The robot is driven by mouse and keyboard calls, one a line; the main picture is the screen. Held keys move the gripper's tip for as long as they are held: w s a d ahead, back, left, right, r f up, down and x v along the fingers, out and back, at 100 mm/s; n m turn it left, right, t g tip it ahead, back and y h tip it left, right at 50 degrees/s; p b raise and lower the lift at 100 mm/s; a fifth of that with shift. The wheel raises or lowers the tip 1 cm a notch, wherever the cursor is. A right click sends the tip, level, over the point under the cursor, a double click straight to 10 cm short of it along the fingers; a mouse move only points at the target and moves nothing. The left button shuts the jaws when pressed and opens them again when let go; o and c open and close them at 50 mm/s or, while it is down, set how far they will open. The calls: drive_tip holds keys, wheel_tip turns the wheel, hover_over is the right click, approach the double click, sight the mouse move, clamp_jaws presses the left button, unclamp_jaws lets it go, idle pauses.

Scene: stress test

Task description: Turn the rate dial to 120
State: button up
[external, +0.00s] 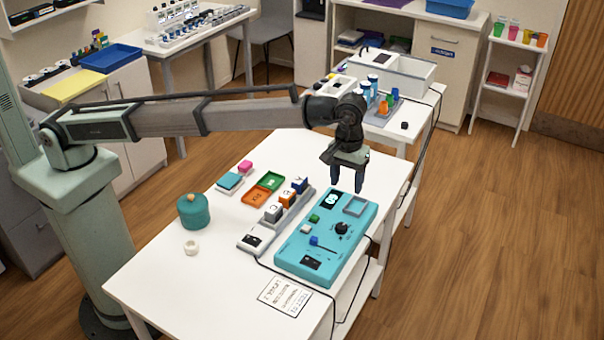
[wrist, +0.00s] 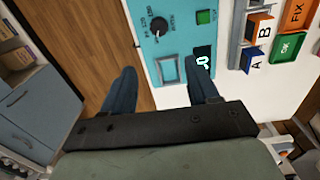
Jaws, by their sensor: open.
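The teal control panel (external: 290,257) lies on the white table. Its round black rate dial (external: 341,228) sits on the panel's right half. My gripper (external: 347,188) is open and empty, pointing down above the panel's far end. In the wrist view its fingers (wrist: 162,73) are spread on either side of the pale square frame (wrist: 168,70), apart from the dial.
The panel also has a lit display (external: 331,200), a green button (external: 314,218) and a blue switch (external: 314,240). Left of it stands a row of lettered blocks (external: 274,211), with orange and green trays beyond. A teal pot (external: 193,211) and printed card (external: 285,296) are nearby.

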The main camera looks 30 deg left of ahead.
sight(342, 225)
drive_tip(key=f, duration=0.4)
drive_tip(key=s+f, duration=0.1)
drive_tip(key=f, duration=0.9)
drive_tip(key=shift+s+d, duration=0.1)
drive_tip(key=shift+s, duration=0.1)
drive_tip(key=c, duration=1)
